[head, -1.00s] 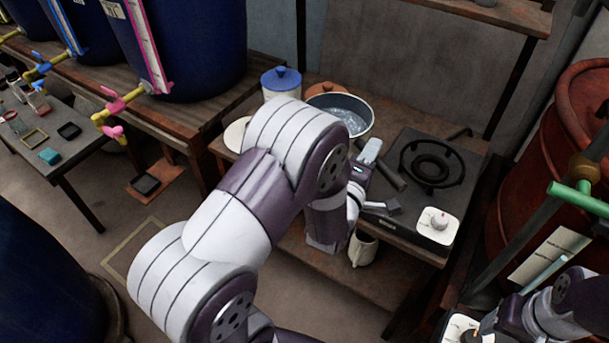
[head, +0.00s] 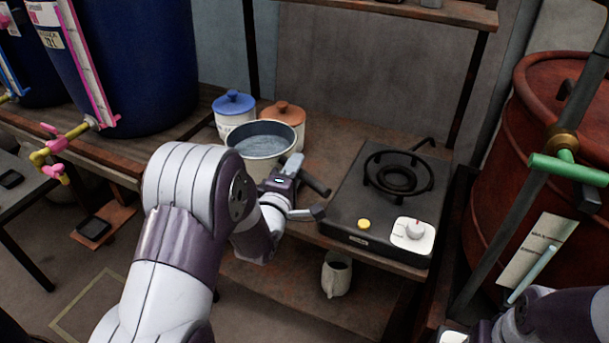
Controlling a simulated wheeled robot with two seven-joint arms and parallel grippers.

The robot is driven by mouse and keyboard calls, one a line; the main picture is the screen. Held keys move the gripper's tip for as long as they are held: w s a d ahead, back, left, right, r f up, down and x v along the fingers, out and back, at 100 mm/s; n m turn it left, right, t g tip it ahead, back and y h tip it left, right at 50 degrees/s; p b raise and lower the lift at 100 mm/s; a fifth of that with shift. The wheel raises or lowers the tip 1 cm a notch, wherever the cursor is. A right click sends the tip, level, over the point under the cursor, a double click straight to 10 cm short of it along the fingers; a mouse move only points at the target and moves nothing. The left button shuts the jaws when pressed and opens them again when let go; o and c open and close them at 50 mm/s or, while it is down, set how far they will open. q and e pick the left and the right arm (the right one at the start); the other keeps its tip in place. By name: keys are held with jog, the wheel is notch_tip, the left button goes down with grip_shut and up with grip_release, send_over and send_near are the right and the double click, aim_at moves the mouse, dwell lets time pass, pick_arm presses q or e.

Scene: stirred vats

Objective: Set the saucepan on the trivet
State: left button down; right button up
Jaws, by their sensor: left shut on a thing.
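The saucepan (head: 263,142) is a grey metal pan with clear liquid in it and a dark handle (head: 316,184) pointing to the lower right. My left gripper (head: 296,186) is shut on the handle. The pan looks level; its underside is hidden behind my left arm, so I cannot tell whether it touches the table.
A blue-lidded jar (head: 233,112) and a brown-lidded jar (head: 285,122) stand close behind the pan. A black burner (head: 345,215) with a ring support (head: 398,173) stands to the right. A cream jug (head: 336,275) is on the lower shelf. A red drum (head: 540,120) stands far right.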

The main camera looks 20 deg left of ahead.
pick_arm(q)
notch_tip(320, 180, down, 4)
jog(key=shift+r+b, duration=0.15)
jog(key=shift+b, duration=0.5)
jog(key=c, duration=0.9)
grip_release()
jog(key=shift+o, duration=0.2)
jog(key=shift+s, duration=0.1)
jog(key=s+d+f+m+g, duration=0.3)
jog(key=s+m+g, duration=0.5)
jog(key=s, duration=0.4)
jog(key=s+d+f+m+g+p, duration=0.1)
jog(key=s+d+f+m+g, duration=0.1)
jog(key=s+m+g, duration=0.6)
jog(key=s+d+m, duration=0.1)
jog(key=s+m, duration=0.1)
jog(key=s, duration=0.1)
jog(key=shift+s+d+f+g+h, duration=0.2)
jog(key=shift+s+f+g+h, duration=0.1)
jog(key=shift+s+f+g, duration=0.1)
